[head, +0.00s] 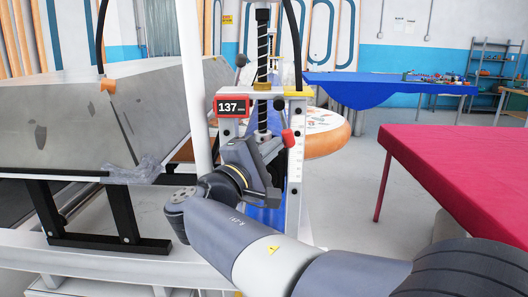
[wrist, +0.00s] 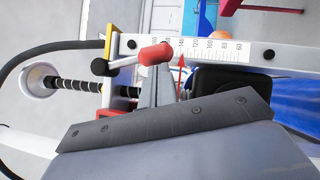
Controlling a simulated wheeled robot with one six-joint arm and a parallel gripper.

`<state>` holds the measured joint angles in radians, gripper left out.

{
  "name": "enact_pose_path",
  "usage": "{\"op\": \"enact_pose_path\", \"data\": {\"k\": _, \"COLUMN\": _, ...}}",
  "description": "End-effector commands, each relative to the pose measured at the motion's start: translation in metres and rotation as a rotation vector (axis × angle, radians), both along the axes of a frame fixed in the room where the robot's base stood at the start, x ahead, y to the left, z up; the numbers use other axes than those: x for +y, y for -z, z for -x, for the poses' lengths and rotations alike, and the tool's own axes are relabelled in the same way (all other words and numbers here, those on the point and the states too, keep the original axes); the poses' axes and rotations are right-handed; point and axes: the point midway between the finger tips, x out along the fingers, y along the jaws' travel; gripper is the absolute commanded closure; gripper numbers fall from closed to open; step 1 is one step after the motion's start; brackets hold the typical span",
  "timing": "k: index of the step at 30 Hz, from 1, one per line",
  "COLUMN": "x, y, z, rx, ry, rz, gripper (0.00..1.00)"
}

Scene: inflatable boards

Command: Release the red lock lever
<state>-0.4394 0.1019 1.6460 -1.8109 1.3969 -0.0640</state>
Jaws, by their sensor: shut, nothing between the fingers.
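The red lock lever (head: 288,138) sits on the white upright of the press-like frame, beside its scale. In the wrist view the lever's red knob (wrist: 155,54) is on a short pale arm running left to a black pivot (wrist: 99,67). The lever lies almost along the scale, tilted slightly. My gripper (wrist: 161,75) is shut and empty, its fingertips right at the knob, partly overlapped by it; I cannot tell whether they touch. In the head view my gripper (head: 274,150) is just left of the lever, its tips partly hidden.
A display reading 137 (head: 231,107) is on the frame's crossbar. A threaded spindle (head: 263,60) runs up from it. A scale (wrist: 215,47) with a red pointer (wrist: 181,75) lies beside the knob. A red-covered table (head: 460,170) stands right; floor before it is open.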

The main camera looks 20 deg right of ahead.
Motion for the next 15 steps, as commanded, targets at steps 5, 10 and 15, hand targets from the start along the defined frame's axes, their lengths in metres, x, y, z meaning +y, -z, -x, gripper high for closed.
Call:
{"op": "enact_pose_path", "data": {"k": 5, "x": -0.015, "y": 0.005, "z": 0.005, "rx": 0.052, "ry": 0.004, "rz": 0.163, "gripper": 1.00}}
{"op": "enact_pose_path", "data": {"k": 10, "x": -0.028, "y": 0.004, "z": 0.010, "rx": 0.104, "ry": 0.005, "rz": 0.317, "gripper": 1.00}}
{"op": "enact_pose_path", "data": {"k": 15, "x": -0.041, "y": -0.001, "z": 0.014, "rx": 0.153, "ry": 0.006, "rz": 0.470, "gripper": 1.00}}
